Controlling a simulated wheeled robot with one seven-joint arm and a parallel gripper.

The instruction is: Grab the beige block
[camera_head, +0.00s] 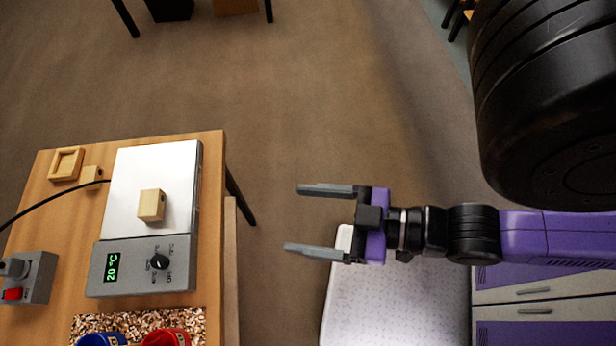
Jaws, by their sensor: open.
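The beige block (151,205) sits on the pale plate (172,165) of a hot-plate device on the wooden bench at left. My gripper (293,219) is open and empty, with its two grey fingers pointing left. It is to the right of the bench, apart from the block, and the block lies roughly level with it in the picture. A smaller beige piece (91,174) lies on the bench left of the plate, partly behind a black cable.
The device's grey panel (143,266) has a dial and a green display. A wooden square frame (67,164), a grey box with a red switch (28,278), and blue (103,340) and red (167,338) cups stand on the bench (213,225). Below my gripper is a white surface (395,300).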

